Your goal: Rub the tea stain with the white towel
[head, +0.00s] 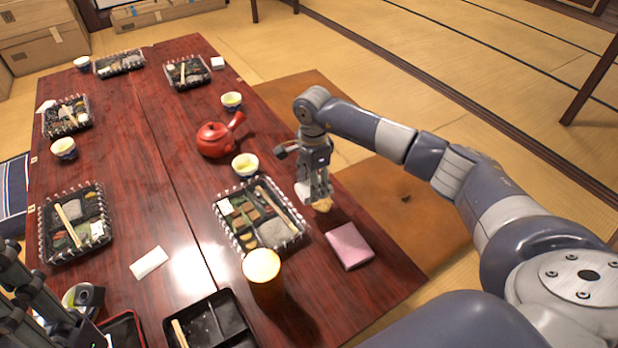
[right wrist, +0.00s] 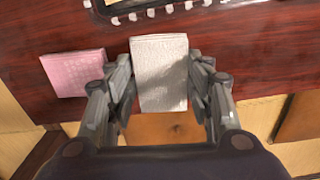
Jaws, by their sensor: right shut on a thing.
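The white towel (right wrist: 160,72) is a folded rectangle between the fingers of my right gripper (right wrist: 162,92). In the head view my right gripper (head: 313,190) is shut on it, low at the table's right edge, and only a small white part of the towel (head: 304,194) shows. A small yellowish-tan patch (head: 323,205), which looks like the tea stain, shows right beside the fingertips and is partly hidden. I cannot tell whether the towel touches it. My left gripper (head: 85,302) is at the lower left; its fingers are unclear.
A folded pink cloth (head: 349,246) lies close by. A filled bento tray (head: 301,234), a tea cup (head: 245,165), a red teapot (head: 214,140) and a tall tan cup (head: 263,285) stand near. A white napkin (head: 149,262) lies left on the dark red table (head: 345,300).

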